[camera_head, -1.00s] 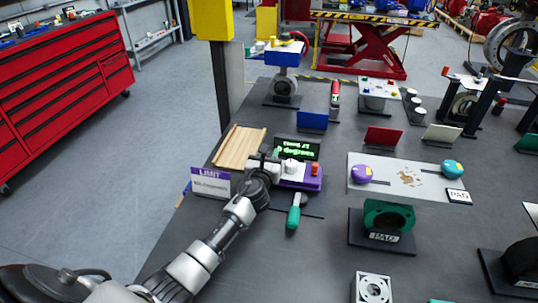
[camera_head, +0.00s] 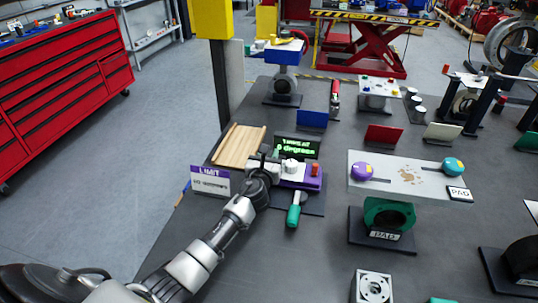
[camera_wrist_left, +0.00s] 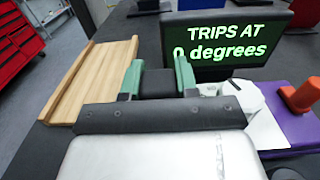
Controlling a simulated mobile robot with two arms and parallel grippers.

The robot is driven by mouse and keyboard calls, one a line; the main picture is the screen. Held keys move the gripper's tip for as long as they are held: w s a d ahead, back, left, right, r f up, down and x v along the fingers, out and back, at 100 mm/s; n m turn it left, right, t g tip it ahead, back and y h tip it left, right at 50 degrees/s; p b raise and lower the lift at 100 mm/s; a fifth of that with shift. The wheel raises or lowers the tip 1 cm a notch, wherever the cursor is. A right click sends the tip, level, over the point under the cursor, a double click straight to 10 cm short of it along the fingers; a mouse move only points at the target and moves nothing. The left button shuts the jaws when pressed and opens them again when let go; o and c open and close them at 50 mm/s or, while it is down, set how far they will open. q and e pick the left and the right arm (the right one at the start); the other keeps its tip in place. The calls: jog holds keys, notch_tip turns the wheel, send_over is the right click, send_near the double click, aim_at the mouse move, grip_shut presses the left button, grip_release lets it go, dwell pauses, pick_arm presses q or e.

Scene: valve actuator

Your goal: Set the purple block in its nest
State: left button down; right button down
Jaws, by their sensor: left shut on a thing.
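A purple block-like body (camera_head: 304,184) with an orange knob stands on the bench right of my left gripper; its purple side and the knob also show in the wrist view (camera_wrist_left: 288,112). A white part sits against its left side. My left gripper (camera_head: 262,160) is low over the bench beside this body. In the wrist view its two green fingertips (camera_wrist_left: 159,78) are shut on a dark piece between them. The fingers hide much of that piece, and I cannot tell what it belongs to. I cannot make out a nest for certain. My right gripper is not in view.
A wooden tray (camera_head: 239,147) lies left of the gripper, and a black display (camera_wrist_left: 226,46) reading "TRIPS AT 0 degrees" stands behind. A LIMIT sign (camera_head: 210,181), a green-handled tool (camera_head: 294,210) and a grey plate with purple and teal knobs (camera_head: 409,176) are close by.

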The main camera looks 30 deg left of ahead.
pick_arm(q)
jog(key=shift+f+b, duration=0.55)
jog(key=c, duration=0.8)
grip_release()
jog(key=shift+f, duration=0.15)
jog(key=shift+s, duration=0.15)
jog(key=v, duration=1)
jog(key=shift+s+d, duration=0.1)
jog(key=shift+s, duration=0.15)
